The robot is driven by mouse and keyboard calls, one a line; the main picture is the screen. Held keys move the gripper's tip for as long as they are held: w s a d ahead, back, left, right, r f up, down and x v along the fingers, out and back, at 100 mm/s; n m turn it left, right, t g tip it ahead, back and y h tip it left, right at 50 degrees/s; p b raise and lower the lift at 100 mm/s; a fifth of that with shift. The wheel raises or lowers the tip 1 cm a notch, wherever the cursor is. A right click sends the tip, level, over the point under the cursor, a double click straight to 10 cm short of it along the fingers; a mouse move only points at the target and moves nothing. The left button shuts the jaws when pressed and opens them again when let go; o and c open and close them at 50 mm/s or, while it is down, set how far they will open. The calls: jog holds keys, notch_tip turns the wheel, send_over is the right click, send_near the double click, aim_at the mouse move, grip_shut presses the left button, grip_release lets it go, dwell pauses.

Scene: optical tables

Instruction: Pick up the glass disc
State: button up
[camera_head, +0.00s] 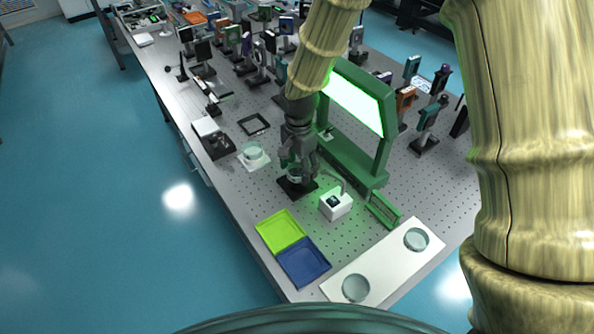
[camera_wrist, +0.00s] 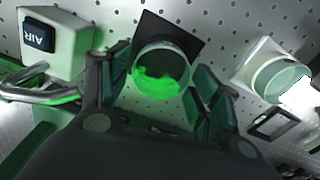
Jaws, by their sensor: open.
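A round clear glass disc (camera_wrist: 163,72) sits on a black square base (camera_wrist: 185,38) on the table. Green light glows across its lower part in the wrist view. My gripper (camera_wrist: 160,82) is open, with one finger to the left and one to the right of the disc. I cannot tell whether either finger touches it. In the head view my gripper (camera_head: 297,168) points down over the black base (camera_head: 297,188) and hides most of the disc there.
A white box marked AIR (camera_wrist: 65,40) with a bent metal tube stands close by. A glass dish on a white base (camera_head: 253,157), a green frame with a lit panel (camera_head: 385,155), yellow-green (camera_head: 281,231) and blue trays (camera_head: 303,262), and a white plate with two glass dishes (camera_head: 385,264) are around.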

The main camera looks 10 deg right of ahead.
jog(key=c, duration=0.9)
jog(key=shift+r, duration=0.1)
